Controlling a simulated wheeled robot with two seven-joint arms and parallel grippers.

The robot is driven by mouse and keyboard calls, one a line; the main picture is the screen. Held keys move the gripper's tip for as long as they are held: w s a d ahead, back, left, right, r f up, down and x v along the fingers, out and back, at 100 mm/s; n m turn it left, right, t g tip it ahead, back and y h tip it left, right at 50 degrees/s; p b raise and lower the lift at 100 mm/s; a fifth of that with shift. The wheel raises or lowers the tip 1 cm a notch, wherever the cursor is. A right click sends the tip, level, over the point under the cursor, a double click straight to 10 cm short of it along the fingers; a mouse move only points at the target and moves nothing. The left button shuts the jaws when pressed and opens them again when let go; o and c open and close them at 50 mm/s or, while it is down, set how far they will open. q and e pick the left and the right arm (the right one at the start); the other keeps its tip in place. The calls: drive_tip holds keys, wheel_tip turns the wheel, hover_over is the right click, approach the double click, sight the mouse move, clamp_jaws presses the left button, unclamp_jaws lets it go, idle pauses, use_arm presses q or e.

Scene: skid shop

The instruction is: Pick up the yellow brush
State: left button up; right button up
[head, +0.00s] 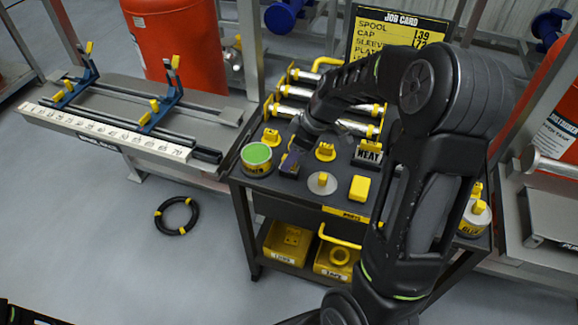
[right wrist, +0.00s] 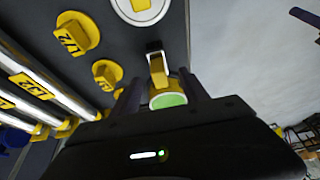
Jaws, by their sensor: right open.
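The yellow brush (right wrist: 158,70) lies on the dark cart top, with a yellow handle and a dark and pale end. It shows between the two fingers of my right gripper (right wrist: 161,82) in the right wrist view. The fingers stand apart, one on each side of it, and I see no grip on it. In the head view my right gripper (head: 292,160) is low over the cart, beside the green-topped tin (head: 256,157), and mostly hides the brush. Only a dark sliver at the lower left edge may be my left arm.
The cart also holds a grey disc with a yellow knob (head: 322,183), a yellow block (head: 359,188), yellow caps (head: 325,150) and silver spools (head: 300,93) behind. A black ring (head: 176,216) lies on the floor. A ruled bench (head: 110,133) stands left.

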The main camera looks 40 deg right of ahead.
drive_tip(key=shift+f, duration=0.2)
drive_tip(key=p+x, duration=0.1)
drive_tip(key=x, duration=0.4)
drive_tip(key=shift+w, duration=0.1)
drive_tip(key=shift+c, duration=0.4)
clamp_jaws()
idle(0.6)
